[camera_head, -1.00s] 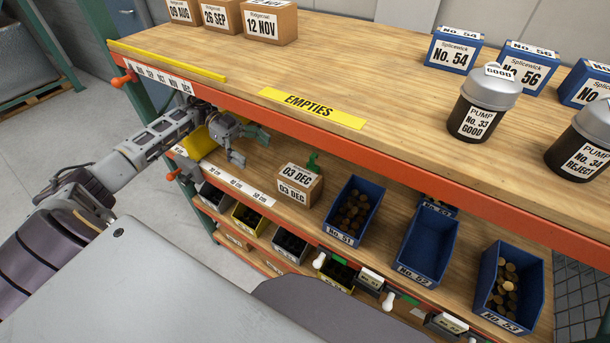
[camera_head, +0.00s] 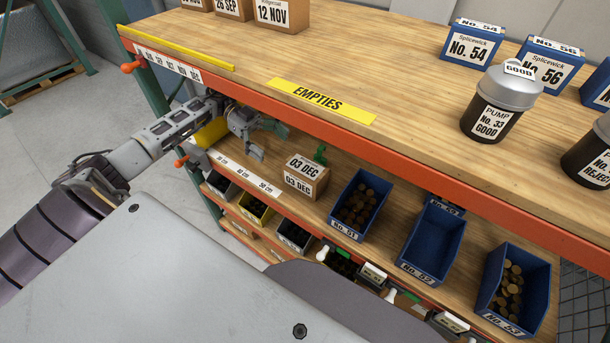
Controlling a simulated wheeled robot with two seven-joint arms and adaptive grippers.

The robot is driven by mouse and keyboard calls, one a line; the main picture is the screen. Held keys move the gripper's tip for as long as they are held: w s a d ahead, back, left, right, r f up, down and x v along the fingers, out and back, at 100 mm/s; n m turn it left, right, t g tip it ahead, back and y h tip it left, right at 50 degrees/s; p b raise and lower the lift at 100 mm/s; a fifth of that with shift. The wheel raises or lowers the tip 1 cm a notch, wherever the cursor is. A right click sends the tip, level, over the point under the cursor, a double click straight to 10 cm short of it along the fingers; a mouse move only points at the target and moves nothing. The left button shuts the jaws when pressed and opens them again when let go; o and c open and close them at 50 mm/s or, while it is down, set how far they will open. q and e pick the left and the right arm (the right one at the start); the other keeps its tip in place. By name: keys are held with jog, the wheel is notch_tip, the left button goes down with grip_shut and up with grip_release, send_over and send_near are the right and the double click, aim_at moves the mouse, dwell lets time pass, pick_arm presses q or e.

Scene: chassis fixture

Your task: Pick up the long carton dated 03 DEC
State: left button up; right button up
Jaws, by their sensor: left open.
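The carton dated 03 DEC (camera_head: 305,182) is a brown box with white labels on its top and front. It stands on the lower wooden shelf, left of the blue bin No. 51. My left gripper (camera_head: 268,140) is open and empty, under the front edge of the upper shelf. It is up and to the left of the carton in the picture, apart from it, with its fingers pointing right. My right gripper is not in view.
The orange upper shelf edge (camera_head: 400,167) runs just above my left gripper. A small green object (camera_head: 320,153) shows behind the carton. Blue bins No. 51 (camera_head: 345,232), No. 52 (camera_head: 424,275) and No. 53 (camera_head: 505,328) stand to the right. Bare shelf lies left of the carton.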

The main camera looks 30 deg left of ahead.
aim_at(301, 166)
pick_arm(q)
jog(key=x, duration=0.5)
jog(key=shift+d+f, duration=0.1)
jog(key=shift+d, duration=0.25)
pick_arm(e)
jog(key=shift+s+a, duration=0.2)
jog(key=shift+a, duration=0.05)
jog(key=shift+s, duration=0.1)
